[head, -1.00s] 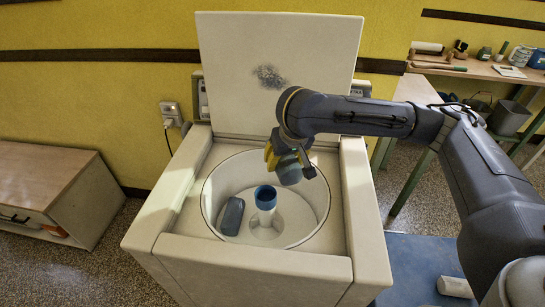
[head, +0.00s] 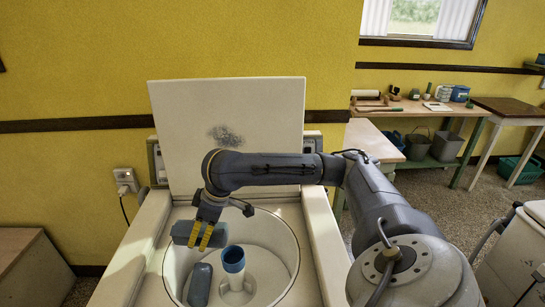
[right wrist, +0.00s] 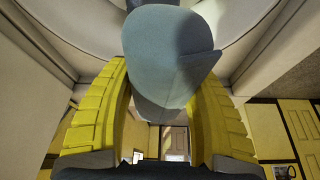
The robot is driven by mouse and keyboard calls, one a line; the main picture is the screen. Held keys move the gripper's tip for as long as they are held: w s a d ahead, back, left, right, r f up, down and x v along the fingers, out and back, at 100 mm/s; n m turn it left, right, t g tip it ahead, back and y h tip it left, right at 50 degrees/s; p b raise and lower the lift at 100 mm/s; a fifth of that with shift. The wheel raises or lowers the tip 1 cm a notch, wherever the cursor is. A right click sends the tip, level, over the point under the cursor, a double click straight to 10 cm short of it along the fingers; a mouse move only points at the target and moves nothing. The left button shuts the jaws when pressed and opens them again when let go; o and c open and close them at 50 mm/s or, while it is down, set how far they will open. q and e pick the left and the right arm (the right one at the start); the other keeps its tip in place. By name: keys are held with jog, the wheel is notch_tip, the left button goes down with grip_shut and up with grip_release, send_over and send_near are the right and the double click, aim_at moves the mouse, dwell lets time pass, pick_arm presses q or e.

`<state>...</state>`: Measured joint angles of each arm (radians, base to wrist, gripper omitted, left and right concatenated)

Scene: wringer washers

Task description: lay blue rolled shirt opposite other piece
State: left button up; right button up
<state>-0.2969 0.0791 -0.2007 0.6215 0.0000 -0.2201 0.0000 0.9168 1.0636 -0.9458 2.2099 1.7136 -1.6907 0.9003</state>
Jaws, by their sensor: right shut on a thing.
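My right gripper (head: 206,243) is shut on the blue rolled shirt (head: 182,231), a grey-blue roll that sticks out to the left of the yellow fingers. It is over the back left of the washer tub (head: 287,240). In the right wrist view the shirt (right wrist: 165,55) fills the space between the yellow fingers (right wrist: 160,115). The other piece (head: 200,285), a darker blue-grey roll, lies inside the tub at the left, beside the agitator (head: 233,262) with its blue top. The height of the held shirt above the tub is hard to tell. My left gripper is not in view.
The washer's raised lid (head: 265,120) stands behind the tub. The right side of the tub floor looks clear. A wooden cabinet (head: 35,265) is at the left, and a workbench (head: 430,108) with tools is at the back right.

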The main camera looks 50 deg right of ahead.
jog(key=s+d+r+n+g, duration=0.1)
jog(key=s+d+n+g, duration=0.2)
jog(key=s+d+n, duration=0.45)
jog(key=s+d+r+n+g, duration=0.1)
jog(key=s+d+n+g, duration=0.3)
jog(key=d+n, duration=0.65)
jog(key=shift+n+y, duration=0.3)
jog(key=shift+n, duration=0.4)
jog(key=shift+s+a+f, duration=0.1)
jog(key=shift+a+f, duration=0.2)
jog(key=shift+f, duration=4.65)
jog(key=shift+a+f, duration=0.3)
jog(key=shift+f, duration=4.6)
jog(key=shift+s+a+f, duration=0.1)
jog(key=shift+a+f, duration=0.2)
jog(key=shift+f, duration=4.65)
jog(key=o, duration=1.5)
